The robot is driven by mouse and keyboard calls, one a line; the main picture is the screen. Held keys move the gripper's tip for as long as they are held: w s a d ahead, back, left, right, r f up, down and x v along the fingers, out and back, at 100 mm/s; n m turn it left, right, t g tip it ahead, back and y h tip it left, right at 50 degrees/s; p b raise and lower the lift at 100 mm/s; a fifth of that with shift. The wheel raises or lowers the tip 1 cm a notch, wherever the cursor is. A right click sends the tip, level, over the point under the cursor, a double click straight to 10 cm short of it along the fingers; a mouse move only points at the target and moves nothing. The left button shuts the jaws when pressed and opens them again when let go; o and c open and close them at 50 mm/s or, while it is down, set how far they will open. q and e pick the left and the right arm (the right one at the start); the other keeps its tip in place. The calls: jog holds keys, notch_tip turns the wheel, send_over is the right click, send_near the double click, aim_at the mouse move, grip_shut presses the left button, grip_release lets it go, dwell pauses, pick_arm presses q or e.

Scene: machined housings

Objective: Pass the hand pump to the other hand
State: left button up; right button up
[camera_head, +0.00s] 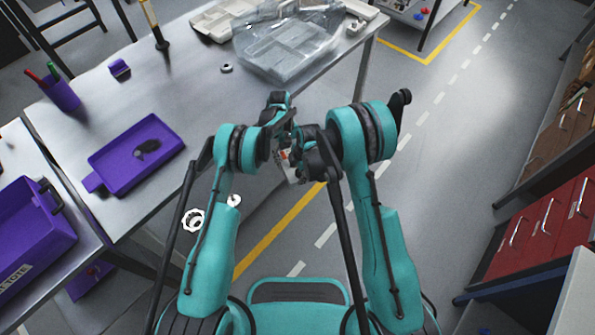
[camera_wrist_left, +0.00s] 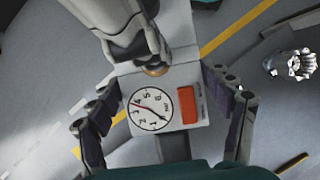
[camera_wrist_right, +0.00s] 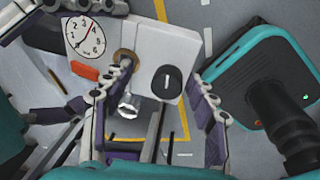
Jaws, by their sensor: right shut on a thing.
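The hand pump is a white block with a round gauge, an orange patch and a brass port. In the head view the hand pump (camera_head: 293,175) is mostly hidden between my two wrists. My right gripper (camera_wrist_right: 155,105) is shut on it; one finger crosses its face by the brass port. The right wrist view shows the pump (camera_wrist_right: 150,45) with a black knob. In the left wrist view the fingers of my left gripper (camera_wrist_left: 168,110) stand wide on both sides of the gauge end of the pump (camera_wrist_left: 160,85), open and very close to its sides.
The grey table (camera_head: 215,105) at left bears a purple tray (camera_head: 122,165) with a dark part, a purple pen cup (camera_head: 61,93) and a clear divided case (camera_head: 285,50). A purple tote (camera_head: 30,225) stands at lower left. Red drawers (camera_head: 540,225) stand at right. The floor between is clear.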

pick_arm(q)
jog(key=o, duration=0.3)
jog(key=shift+o, duration=0.2)
jog(key=v, duration=1.2)
notch_tip(320, 180, up, 14)
jog(key=t, duration=0.3)
send_over(287, 150)
jog(key=s+a, duration=0.2)
jog(key=a, duration=0.1)
jog(key=s+a+r+m+t, duration=0.2)
jog(key=s+a+r, duration=0.2)
jog(key=s+r, duration=0.5)
jog(key=s+a+m+t+y, duration=0.1)
jog(key=s+a+t, duration=0.1)
jog(key=s, duration=0.8)
jog(key=s+a+m+t, duration=0.1)
jog(key=s+a+t, duration=0.2)
jog(key=s, duration=0.8)
jog(key=shift+a+r+m+t+y, duration=0.3)
jog(key=shift+a+t+y, duration=0.1)
jog(key=shift+t, duration=0.3)
